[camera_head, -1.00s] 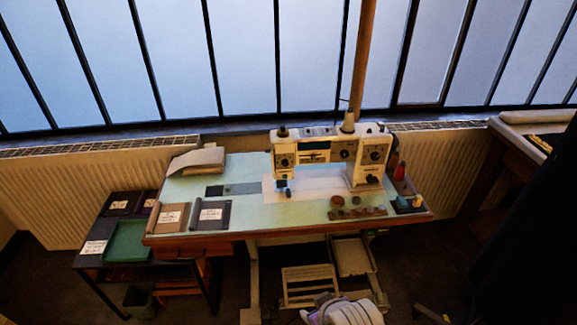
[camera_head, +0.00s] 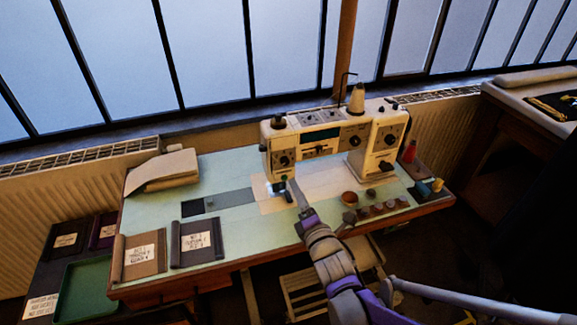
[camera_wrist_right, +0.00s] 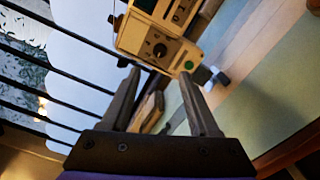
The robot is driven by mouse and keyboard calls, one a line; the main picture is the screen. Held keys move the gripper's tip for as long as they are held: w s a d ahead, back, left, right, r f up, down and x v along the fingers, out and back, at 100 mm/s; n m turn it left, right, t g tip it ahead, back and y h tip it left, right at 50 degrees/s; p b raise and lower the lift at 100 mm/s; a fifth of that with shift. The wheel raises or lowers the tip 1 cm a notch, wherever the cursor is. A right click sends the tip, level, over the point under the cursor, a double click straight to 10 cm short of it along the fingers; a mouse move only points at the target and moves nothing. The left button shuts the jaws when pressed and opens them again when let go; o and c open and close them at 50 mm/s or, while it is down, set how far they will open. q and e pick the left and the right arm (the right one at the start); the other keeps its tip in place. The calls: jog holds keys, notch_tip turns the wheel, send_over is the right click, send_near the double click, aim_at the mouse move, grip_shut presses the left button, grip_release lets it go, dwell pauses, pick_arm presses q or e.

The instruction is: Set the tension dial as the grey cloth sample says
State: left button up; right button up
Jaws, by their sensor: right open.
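The cream sewing machine (camera_head: 335,140) stands on the pale green table. A dark dial (camera_head: 284,161) is on its left head, and more dials (camera_head: 385,141) are on its right column; I cannot tell which one is for tension or read any setting. A dark grey labelled cloth sample (camera_head: 196,241) lies at the front left; its writing is too small to read. My right gripper (camera_head: 297,192) is in front of the machine's left head, apart from the dial. In the right wrist view, its open, empty fingers (camera_wrist_right: 163,88) point towards the machine's dial (camera_wrist_right: 159,50). My left gripper is out of view.
A brown labelled sample (camera_head: 140,257) lies left of the grey one. A grey strip (camera_head: 232,198) lies flat behind them, and folded cloth (camera_head: 163,170) is at the back left. Several small round pieces (camera_head: 376,209) and a red bottle (camera_head: 410,151) are at the right.

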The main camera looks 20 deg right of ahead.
aim_at(285, 163)
jog(key=w, duration=1)
jog(key=shift+w+a, duration=0.1)
jog(key=shift+a, duration=0.1)
jog(key=shift+c, duration=0.2)
grip_shut()
